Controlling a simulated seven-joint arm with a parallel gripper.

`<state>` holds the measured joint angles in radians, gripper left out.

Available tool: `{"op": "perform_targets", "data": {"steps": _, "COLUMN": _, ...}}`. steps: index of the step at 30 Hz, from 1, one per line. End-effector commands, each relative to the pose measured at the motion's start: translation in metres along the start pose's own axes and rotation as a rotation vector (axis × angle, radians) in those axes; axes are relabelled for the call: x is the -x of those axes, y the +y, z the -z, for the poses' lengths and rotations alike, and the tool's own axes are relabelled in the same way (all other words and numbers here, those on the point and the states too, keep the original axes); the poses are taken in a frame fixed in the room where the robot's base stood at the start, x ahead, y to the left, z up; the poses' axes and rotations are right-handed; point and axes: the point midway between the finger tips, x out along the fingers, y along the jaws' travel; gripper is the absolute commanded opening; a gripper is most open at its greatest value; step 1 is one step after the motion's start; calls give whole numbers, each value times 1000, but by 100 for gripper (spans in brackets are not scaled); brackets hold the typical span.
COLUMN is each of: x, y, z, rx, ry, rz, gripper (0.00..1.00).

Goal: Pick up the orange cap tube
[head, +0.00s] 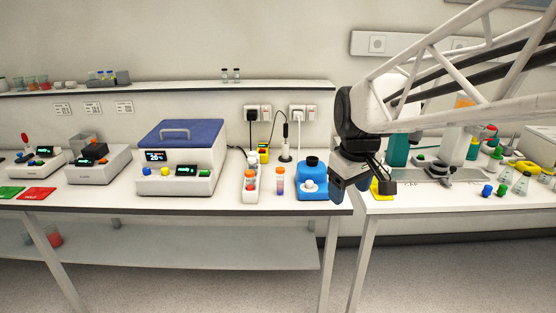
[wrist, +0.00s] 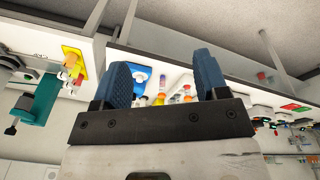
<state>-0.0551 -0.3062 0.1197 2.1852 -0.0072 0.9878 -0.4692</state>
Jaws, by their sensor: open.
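A clear tube with an orange cap and orange and purple contents (head: 280,181) stands upright on the left bench, between a white rack and a blue device. It also shows small in the wrist view (wrist: 160,85), between my blue fingers, farther off. The white rack (head: 251,186) beside it holds tubes, some with orange caps. My gripper (head: 350,190) is open and empty, to the right of the tube and the blue device, near the gap between the benches. Both fingers show in the wrist view (wrist: 164,68), with nothing between them at close range.
The blue device (head: 312,182) stands just right of the tube. A blue-lidded machine (head: 181,157) stands to the left. A shelf (head: 170,88) runs along the wall above. A yellow item (head: 383,187) lies on the right bench near my gripper. Bare bench lies in front of the tube.

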Motion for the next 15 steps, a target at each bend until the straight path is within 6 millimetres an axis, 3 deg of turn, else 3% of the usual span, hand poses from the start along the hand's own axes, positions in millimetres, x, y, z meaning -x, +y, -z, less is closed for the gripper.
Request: {"op": "perform_targets", "data": {"steps": 15, "x": -26, "y": 38, "z": 130, "rx": 337, "ry": -36, "rz": 34, "gripper": 67}}
